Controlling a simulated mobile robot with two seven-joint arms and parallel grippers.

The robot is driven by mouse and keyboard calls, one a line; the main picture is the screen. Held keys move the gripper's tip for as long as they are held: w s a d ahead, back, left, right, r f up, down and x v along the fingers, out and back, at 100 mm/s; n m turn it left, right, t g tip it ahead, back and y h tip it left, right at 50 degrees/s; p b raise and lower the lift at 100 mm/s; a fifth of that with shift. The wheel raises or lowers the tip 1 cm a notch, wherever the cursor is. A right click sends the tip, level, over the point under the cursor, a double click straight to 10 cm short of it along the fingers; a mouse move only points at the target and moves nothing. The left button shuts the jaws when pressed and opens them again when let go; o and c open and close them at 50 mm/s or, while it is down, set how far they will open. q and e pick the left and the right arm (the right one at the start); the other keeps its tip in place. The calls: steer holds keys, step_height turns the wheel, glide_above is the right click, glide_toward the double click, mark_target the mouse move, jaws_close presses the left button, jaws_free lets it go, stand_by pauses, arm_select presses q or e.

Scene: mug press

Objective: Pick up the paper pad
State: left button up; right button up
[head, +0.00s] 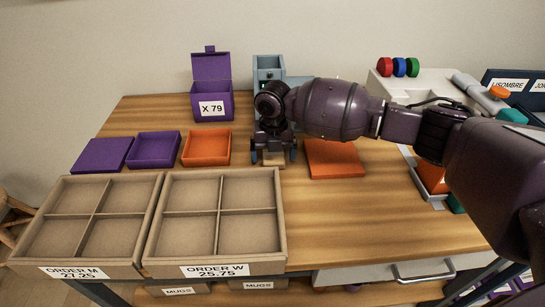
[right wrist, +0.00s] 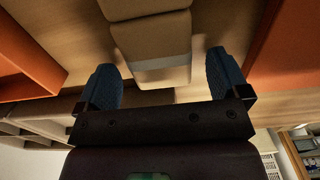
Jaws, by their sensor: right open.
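The paper pad (right wrist: 155,42) looks like a tan block with a grey band across it. In the right wrist view it lies between the two blue fingertips of my right gripper (right wrist: 164,76), with room showing on both sides. In the head view a small part of the pad (head: 273,159) shows below my right gripper (head: 273,152), which is over it and open. The wrist and arm hide the rest of it. I cannot tell whether the fingers touch it. My left gripper is not in view.
An open orange box (head: 206,148) stands left of the gripper and an orange lid (head: 334,159) lies right. Two divided trays (head: 282,225) are in front. A purple box (head: 211,86) and a blue-grey holder (head: 268,63) stand behind. The table's middle right is clear.

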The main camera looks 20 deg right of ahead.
steer(key=shift+f, duration=0.55)
steer(key=shift+r, duration=0.1)
steer(key=shift+c, duration=0.2)
steer(key=c, duration=0.9)
steer(key=shift+c, duration=0.2)
